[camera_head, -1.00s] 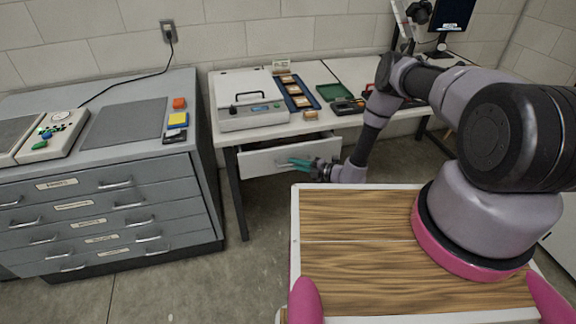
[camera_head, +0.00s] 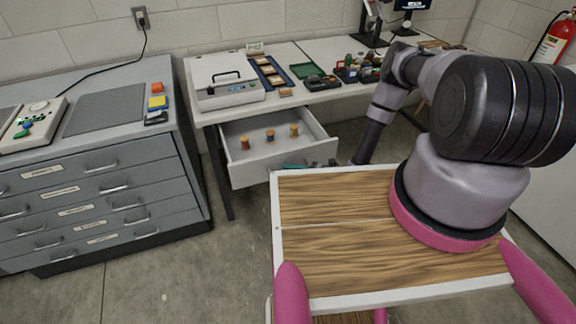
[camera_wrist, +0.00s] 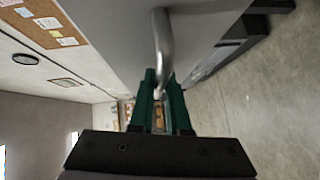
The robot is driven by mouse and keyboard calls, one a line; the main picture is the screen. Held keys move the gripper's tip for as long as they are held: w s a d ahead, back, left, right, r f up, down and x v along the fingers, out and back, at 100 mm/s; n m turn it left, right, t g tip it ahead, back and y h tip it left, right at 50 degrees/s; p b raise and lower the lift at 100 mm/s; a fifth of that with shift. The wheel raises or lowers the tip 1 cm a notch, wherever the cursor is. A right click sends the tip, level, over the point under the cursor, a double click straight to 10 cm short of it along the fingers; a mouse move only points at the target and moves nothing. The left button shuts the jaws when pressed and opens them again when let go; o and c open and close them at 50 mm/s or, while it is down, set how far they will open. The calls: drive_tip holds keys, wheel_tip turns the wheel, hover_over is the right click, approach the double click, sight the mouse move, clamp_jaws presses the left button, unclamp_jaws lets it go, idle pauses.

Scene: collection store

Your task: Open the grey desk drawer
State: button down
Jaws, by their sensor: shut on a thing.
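The grey desk drawer (camera_head: 283,161) under the white desk stands pulled out, with its inside in view. Several small brown and tan spool-like objects (camera_head: 270,136) stand upright in it. My gripper (camera_head: 294,167) is at the drawer's front, partly hidden behind the wooden top of my base. In the wrist view, the green fingers of my gripper (camera_wrist: 160,98) are shut around the metal bar handle (camera_wrist: 161,45) on the grey drawer front (camera_wrist: 205,25).
The white desk (camera_head: 310,97) carries a white machine (camera_head: 225,80), a blue tray (camera_head: 268,73) and a green tray (camera_head: 303,70). A grey cabinet (camera_head: 100,190) with several drawers stands at left. Floor (camera_head: 185,270) between cabinet and my base is clear.

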drive_tip(key=shift+d, duration=0.1)
idle(0.3)
drive_tip(key=c, duration=1.2)
unclamp_jaws()
drive_tip(key=shift+o, duration=0.2)
drive_tip(key=v, duration=1)
drive_tip(key=shift+s+d, duration=0.3)
drive_tip(key=shift+d, duration=0.05)
